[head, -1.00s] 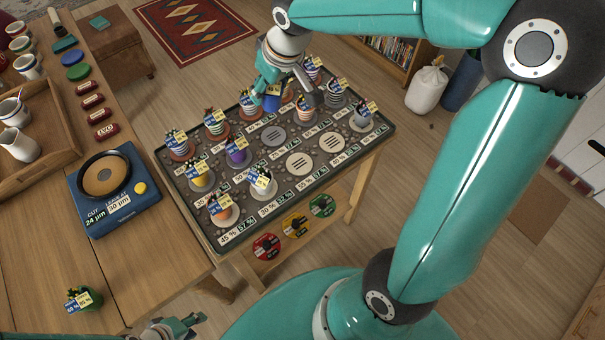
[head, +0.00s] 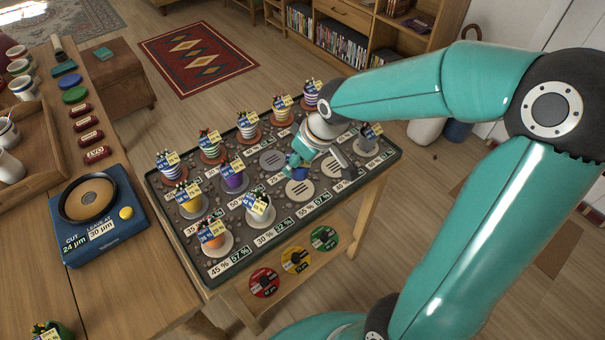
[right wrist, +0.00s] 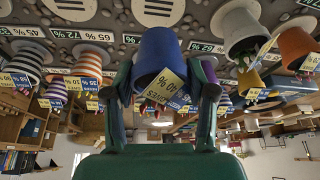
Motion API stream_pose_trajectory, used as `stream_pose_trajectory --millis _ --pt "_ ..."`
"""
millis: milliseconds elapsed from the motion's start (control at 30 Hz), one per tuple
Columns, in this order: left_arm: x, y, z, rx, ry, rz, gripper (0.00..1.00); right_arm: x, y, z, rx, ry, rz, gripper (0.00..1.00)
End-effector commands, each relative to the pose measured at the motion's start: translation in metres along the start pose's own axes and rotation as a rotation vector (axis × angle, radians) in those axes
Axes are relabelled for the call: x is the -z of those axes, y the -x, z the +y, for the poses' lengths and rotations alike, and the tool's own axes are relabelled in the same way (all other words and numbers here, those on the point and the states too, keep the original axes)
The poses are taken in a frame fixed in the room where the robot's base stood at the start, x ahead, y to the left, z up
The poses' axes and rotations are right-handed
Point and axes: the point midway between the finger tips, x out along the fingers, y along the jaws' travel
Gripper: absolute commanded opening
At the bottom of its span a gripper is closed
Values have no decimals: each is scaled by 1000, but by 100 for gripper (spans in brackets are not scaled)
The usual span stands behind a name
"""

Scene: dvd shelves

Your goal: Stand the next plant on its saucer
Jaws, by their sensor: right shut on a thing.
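My right gripper (head: 318,160) is over the middle of the plant tray (head: 205,262). It is shut on a blue pot (right wrist: 158,52) with a yellow and blue label, clear in the right wrist view. In the head view the pot is mostly hidden by the gripper. Bare pale saucers show near it: a grey one (head: 272,160), a cream one (head: 299,190), and another (head: 331,168) partly behind the gripper. In the right wrist view, pale saucers (right wrist: 75,9) lie beyond the pot, which appears held above the tray. My left gripper is out of view.
Potted plants stand around the bare saucers, including a purple pot (head: 234,180), a white pot (head: 260,212) and an orange pot (head: 212,240). A green plant (head: 50,331) is at the lower left table edge. A blue scale (head: 100,225) stands on that table.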

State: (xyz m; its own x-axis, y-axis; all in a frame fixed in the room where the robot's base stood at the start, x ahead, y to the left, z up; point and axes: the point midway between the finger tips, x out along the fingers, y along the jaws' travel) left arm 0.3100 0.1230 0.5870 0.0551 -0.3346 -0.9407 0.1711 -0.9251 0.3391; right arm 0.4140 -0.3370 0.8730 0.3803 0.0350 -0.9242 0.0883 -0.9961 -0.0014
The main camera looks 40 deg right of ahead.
Motion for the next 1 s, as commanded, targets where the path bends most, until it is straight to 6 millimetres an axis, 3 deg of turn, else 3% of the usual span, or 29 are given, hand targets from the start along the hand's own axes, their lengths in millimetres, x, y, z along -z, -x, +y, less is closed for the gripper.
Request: stream_pose_trajectory --millis 500,900,933,1000 --pt "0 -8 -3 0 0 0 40 -21 -51 0 0 0 -1 14" --pt "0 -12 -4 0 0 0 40 -22 -57 0 -1 1 2 14" --pt "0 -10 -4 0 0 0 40 -22 -55 0 0 1 1 61" --pt "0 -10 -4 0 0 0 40 -22 -55 0 0 1 1 72"
